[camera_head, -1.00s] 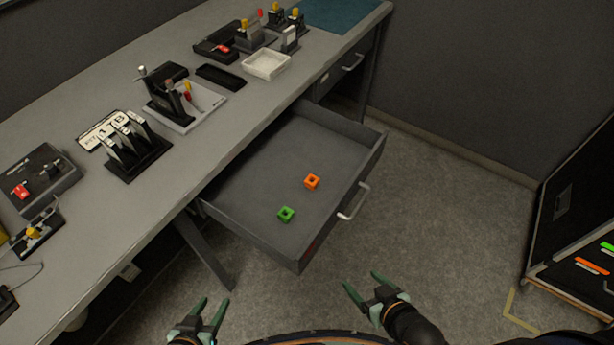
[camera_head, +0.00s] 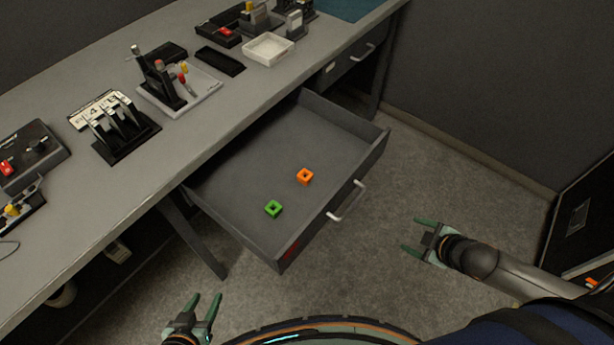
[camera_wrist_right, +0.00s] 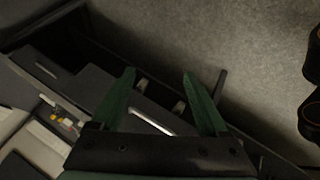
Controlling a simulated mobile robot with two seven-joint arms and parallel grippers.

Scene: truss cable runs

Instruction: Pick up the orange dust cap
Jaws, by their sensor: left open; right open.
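My left gripper (camera_head: 206,301) is open and empty, below the drawer's near corner in the picture.
The drawer's raised walls surround the caps. The grey workbench (camera_head: 60,255) carries a white tray (camera_head: 268,49), a black holder with levers (camera_head: 122,126) and several fixtures. Floor (camera_head: 400,170) is clear right of the drawer. A dark cabinet (camera_head: 580,230) stands at the right edge.

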